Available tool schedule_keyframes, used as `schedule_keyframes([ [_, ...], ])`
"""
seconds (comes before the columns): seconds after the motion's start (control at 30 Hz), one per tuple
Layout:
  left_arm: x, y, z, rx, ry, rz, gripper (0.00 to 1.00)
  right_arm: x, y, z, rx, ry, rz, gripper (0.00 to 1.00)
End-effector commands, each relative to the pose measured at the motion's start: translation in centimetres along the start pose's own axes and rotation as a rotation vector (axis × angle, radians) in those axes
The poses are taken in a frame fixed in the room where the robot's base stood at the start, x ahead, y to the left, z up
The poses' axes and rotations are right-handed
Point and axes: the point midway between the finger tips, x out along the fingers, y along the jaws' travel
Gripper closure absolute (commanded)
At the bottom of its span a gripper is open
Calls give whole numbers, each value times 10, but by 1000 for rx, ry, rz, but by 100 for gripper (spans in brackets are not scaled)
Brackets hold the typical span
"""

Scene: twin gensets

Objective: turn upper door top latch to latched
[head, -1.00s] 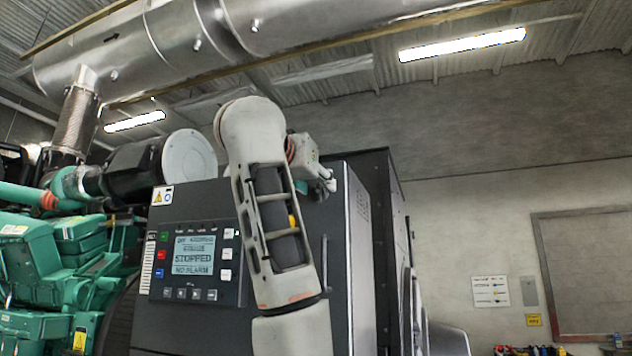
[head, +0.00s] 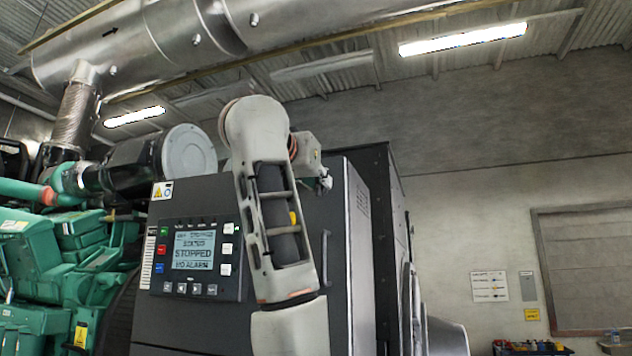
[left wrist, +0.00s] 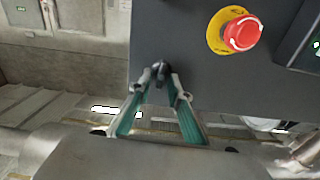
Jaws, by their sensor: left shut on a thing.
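The upper door (head: 205,280) is a dark grey cabinet panel with a control display, and it fills the upper right of the left wrist view (left wrist: 195,75). The top latch (left wrist: 160,70) is a small dark handle near the panel's edge in that view. My left gripper (left wrist: 161,78) is shut on the latch, with a fingertip on either side of it. The fingers cover part of the latch, so its exact angle is hard to tell. In the head view my left gripper (head: 325,181) is at the door's top right corner, mostly behind my arm. My right gripper is not in view.
A red emergency stop button (left wrist: 243,33) on a yellow ring sits right of the latch. The display (head: 193,250) reads STOPPED. A vertical door handle (head: 326,258) is beside my arm.

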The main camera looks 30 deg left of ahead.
Motion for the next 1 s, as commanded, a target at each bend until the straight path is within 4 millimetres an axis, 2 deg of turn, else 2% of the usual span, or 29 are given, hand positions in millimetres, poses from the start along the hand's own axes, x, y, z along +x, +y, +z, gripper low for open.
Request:
schedule_keyframes([
  [0.27, 0, 2, 1, 184, 1, 0, 100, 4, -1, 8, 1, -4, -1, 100],
  [1.0, 0, 9, 4, 885, 2, -1, 100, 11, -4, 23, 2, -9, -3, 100],
])
